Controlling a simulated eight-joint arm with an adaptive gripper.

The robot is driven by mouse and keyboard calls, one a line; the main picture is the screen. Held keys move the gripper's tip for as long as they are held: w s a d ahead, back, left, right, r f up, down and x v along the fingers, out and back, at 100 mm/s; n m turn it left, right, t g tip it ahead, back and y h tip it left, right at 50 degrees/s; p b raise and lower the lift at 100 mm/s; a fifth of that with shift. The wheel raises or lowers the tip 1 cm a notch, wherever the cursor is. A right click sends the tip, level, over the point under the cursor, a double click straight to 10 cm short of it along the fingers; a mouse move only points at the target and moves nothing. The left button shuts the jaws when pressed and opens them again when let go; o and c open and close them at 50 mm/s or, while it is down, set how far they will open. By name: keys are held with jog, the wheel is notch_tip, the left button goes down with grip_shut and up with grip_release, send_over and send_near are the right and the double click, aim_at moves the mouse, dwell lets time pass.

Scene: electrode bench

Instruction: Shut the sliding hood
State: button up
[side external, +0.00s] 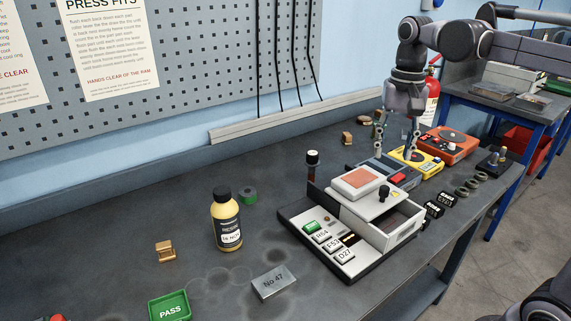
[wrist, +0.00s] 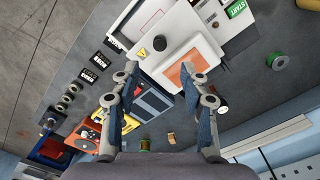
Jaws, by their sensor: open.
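The sliding hood (side external: 362,183) is a pale cover with an orange-red panel on top and a black knob (side external: 384,191) at its right edge. It covers the rear part of a white box (side external: 404,234); an open cavity shows at the front right. The wrist view also shows the hood (wrist: 190,38) and its knob (wrist: 159,43), near a yellow warning triangle. My gripper (side external: 395,152) is open and empty, pointing down above the bench behind the box, apart from the hood and knob. In the wrist view, the gripper's fingers (wrist: 159,75) straddle the picture's middle.
The box's black base carries a green button and labelled keys (side external: 322,236). Grey, yellow (side external: 417,162) and orange (side external: 447,145) units stand behind it, beneath and beside my gripper.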

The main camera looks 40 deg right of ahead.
aim_at(385, 187)
notch_tip(385, 187, down, 10)
dwell(0.5)
grip_shut()
